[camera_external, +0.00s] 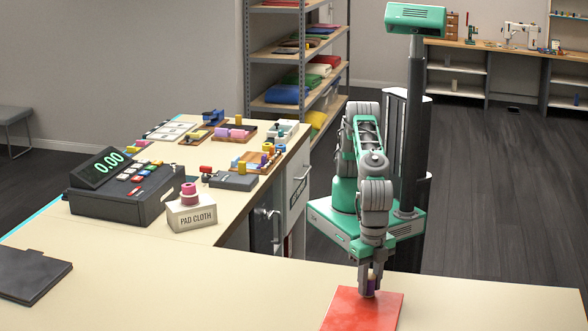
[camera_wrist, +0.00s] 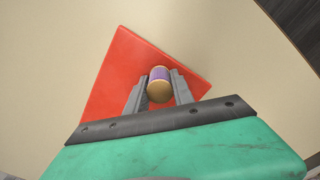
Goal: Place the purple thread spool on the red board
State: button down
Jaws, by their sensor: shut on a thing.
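The purple thread spool (camera_wrist: 159,83) has tan ends and sits between the two fingers of my gripper (camera_wrist: 160,94). My gripper is shut on it. In the external view the spool (camera_external: 371,284) is upright in my gripper (camera_external: 369,285), at the far part of the red board. The red board (camera_external: 360,312) lies flat on the cream counter near the front; it also shows in the wrist view (camera_wrist: 120,75). The spool is over the board. I cannot tell whether its lower end touches the board.
A dark flat slab (camera_external: 32,275) lies at the counter's left. The counter around the board is clear.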

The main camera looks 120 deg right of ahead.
aim_at(370, 276)
jog(key=shift+f, duration=0.15)
jog(key=c, duration=1.1)
grip_release()
notch_tip(370, 276, up, 12)
jog(key=w+d+r+m+t, duration=0.1)
jog(key=w+d+m, duration=0.2)
jog(key=d, duration=0.7)
jog(key=w+d+r+m, duration=0.1)
jog(key=w+d+m, duration=0.2)
jog(key=d, duration=0.7)
jog(key=w+d+r+m+t, duration=0.1)
jog(key=w+d+m, duration=0.25)
jog(key=d, duration=0.55)
jog(key=s+d+f+m, duration=0.2)
jog(key=s+d+f, duration=0.1)
jog(key=d, duration=0.4)
jog(key=s+d+f+m+t, duration=0.1)
jog(key=s+d+f+m, duration=0.2)
jog(key=d, duration=0.4)
jog(key=s+d+f+m, duration=0.3)
jog(key=s+d, duration=0.1)
jog(key=d, duration=0.4)
jog(key=shift+s+f+t+b, duration=0.3)
jog(key=shift+s+f, duration=0.05)
jog(key=shift+s, duration=0.05)
